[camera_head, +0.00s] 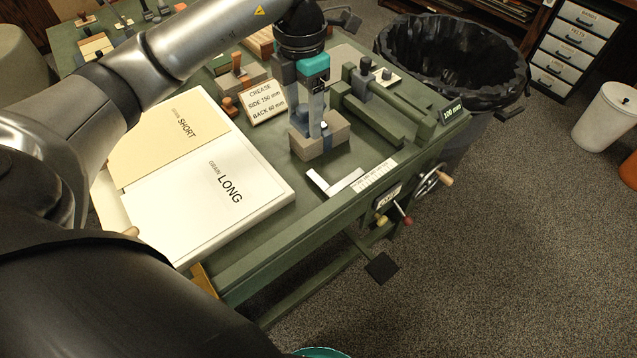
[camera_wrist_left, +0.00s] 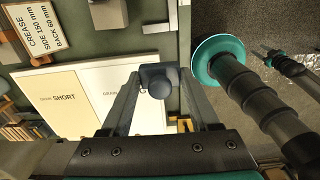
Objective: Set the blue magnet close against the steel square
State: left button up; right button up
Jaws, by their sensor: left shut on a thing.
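The blue magnet (camera_wrist_left: 160,78), a dark blue body with a round knob, sits between the fingertips of my left gripper (camera_wrist_left: 155,90) in the wrist view. The left gripper (camera_head: 312,128) is shut on it. In the head view the magnet (camera_head: 325,131) is partly covered by a finger and appears in front of a grey-brown block; its height above the table is hard to judge. The steel square (camera_head: 322,184), a bright L shape, lies flat on the green table near its front edge, below the gripper in the picture and apart from the magnet.
The grey-brown block (camera_head: 336,140) stands just behind the square. A ruler strip (camera_head: 374,176) lies to its right. The large GRAIN LONG board (camera_head: 200,215) lies to the left, and a CREASE card (camera_head: 264,103) behind. Some bare green table (camera_head: 290,172) surrounds the square.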

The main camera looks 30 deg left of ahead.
pick_arm(q)
jog(key=shift+w+f, duration=0.2)
jog(key=shift+f, duration=0.15)
notch_tip(320, 180, down, 7)
jog(key=b, duration=0.3)
send_over(309, 193)
notch_tip(309, 193, down, 8)
jog(key=shift+r, duration=0.15)
jog(key=shift+f, duration=0.5)
jog(key=shift+f+b, duration=0.35)
jog(key=shift+f, duration=1.7)
pick_arm(e)
jog(key=shift+s+d+f, duration=0.15)
jog(key=shift+s+f, duration=0.05)
jog(key=shift+f, duration=0.5)
jog(key=shift+s+d+f, duration=0.15)
jog(key=shift+s+f, duration=0.1)
jog(key=shift+f, duration=0.45)
jog(key=shift+s+d+f, duration=0.15)
jog(key=shift+s+f, duration=0.05)
jog(key=shift+f, duration=0.5)
pick_arm(q)
jog(key=shift+f, duration=0.25)
pick_arm(e)
jog(key=shift+d+f, duration=0.1)
jog(key=shift+f, duration=0.1)
